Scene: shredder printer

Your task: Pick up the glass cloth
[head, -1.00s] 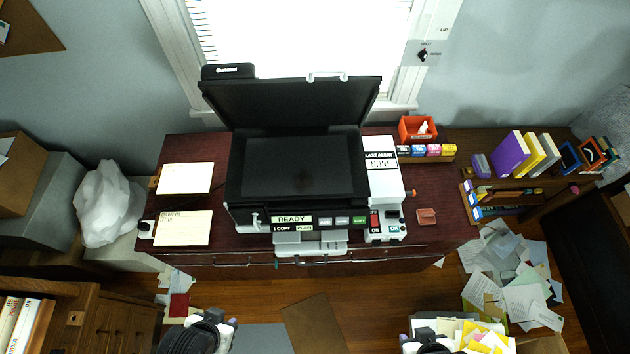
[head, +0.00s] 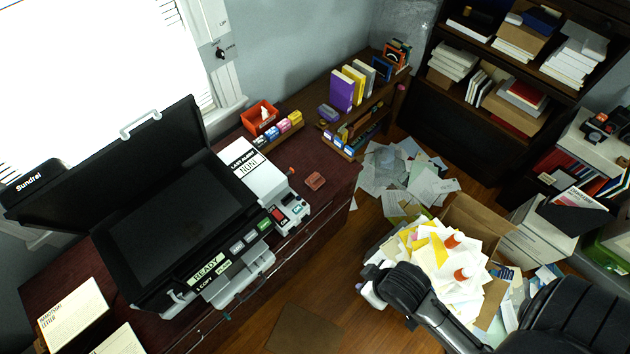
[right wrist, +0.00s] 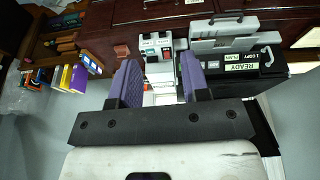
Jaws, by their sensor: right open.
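A small reddish-brown flat square (head: 315,180) lies on the dark red desk (head: 345,176), right of the printer's control panel; it looks like the folded glass cloth. It also shows in the right wrist view (right wrist: 121,51), above and left of the fingers. My right gripper (right wrist: 160,80) is open, with two purple fingers apart and nothing between them. In the head view my right arm comes in at the lower right, over the floor in front of the desk and apart from the square; its fingertips are hidden there. My left gripper is not in view.
The black printer (head: 185,220) has its lid raised. An orange-red box (head: 260,117) with white tissue and a row of coloured cartridges (head: 283,126) stand behind the square. Books (head: 343,90) stand farther along. An overfull paper box (head: 475,215) and loose papers crowd the floor.

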